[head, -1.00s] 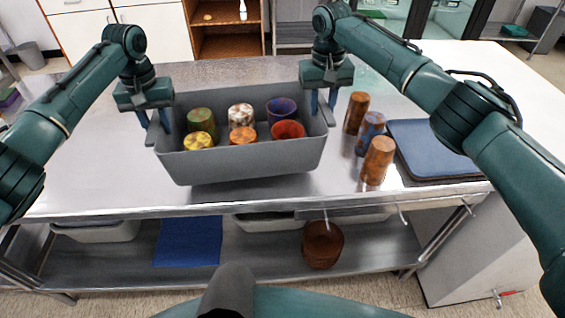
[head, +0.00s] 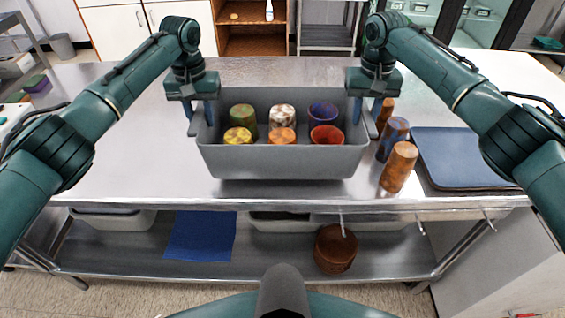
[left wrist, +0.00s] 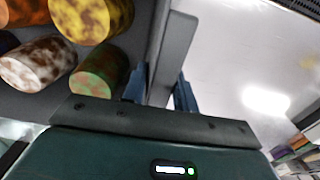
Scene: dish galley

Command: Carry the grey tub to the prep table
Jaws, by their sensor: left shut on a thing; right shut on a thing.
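The grey tub (head: 280,162) is in front of me over the steel table in the head view, looking level. Several coloured cups or cylinders stand in it: green, white-brown and blue behind, yellow, orange and red in front. My left gripper (head: 200,118) is shut on its left end wall and my right gripper (head: 368,115) is shut on its right end wall. In the left wrist view the tub wall (left wrist: 175,48) passes between the fingers of my left gripper (left wrist: 158,92). I cannot tell whether the tub's underside touches the table.
The steel table (head: 120,150) is clear left of the tub. Orange-brown and blue cylinders, one in front (head: 399,167), stand close to the tub's right end.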

